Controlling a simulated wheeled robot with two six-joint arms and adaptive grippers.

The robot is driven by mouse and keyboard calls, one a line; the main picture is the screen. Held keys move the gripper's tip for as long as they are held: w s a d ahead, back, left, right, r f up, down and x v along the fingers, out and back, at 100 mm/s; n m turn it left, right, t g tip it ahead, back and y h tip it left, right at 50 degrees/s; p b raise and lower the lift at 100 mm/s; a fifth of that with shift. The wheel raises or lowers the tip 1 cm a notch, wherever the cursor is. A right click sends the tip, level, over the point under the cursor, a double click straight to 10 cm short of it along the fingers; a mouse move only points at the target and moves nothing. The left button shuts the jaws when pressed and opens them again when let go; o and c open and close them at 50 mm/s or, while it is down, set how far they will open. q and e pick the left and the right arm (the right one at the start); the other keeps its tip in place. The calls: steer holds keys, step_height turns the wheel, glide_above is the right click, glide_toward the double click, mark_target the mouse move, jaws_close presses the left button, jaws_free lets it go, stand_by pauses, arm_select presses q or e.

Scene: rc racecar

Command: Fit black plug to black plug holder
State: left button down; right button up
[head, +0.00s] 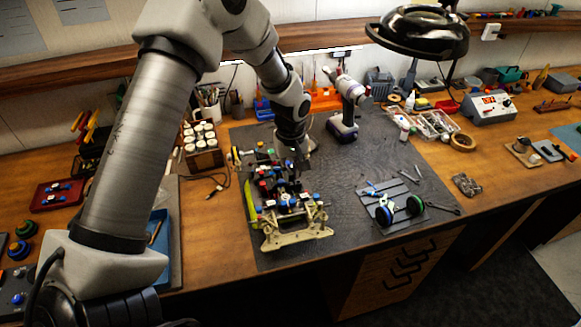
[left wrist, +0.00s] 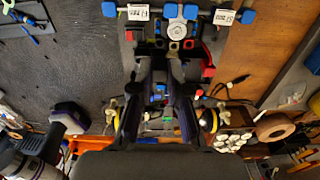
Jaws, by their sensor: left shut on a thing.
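The racecar chassis (head: 290,200) stands on the dark mat, with red, blue and black parts on its deck. My left gripper (head: 299,165) points down at the rear part of the chassis. In the left wrist view, the fingers of my left gripper (left wrist: 160,58) reach over the chassis (left wrist: 200,30) and are closed on a small dark thing, which I take for the black plug; it is mostly hidden between the fingertips. Small black and red blocks sit on the chassis beside the fingertips. I cannot tell which is the black plug holder. My right gripper is not in view.
A cordless drill (head: 343,120) stands on the mat behind the chassis. A grey ribbed tray (head: 392,204) with wheels lies to the right. A rack of white-capped jars (head: 203,147) stands to the left. The mat between chassis and tray is mostly clear.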

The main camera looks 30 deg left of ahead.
mark_target(291, 179)
arm_select(q)
steer(key=shift+w+f+b, duration=0.2)
steer(key=shift+f+b, duration=0.25)
steer(key=shift+f, duration=1)
steer(key=shift+s, duration=0.25)
steer(key=shift+w+f, duration=0.1)
steer(key=shift+p, duration=0.5)
steer(key=shift+f+b, duration=0.65)
steer(key=shift+f, duration=0.4)
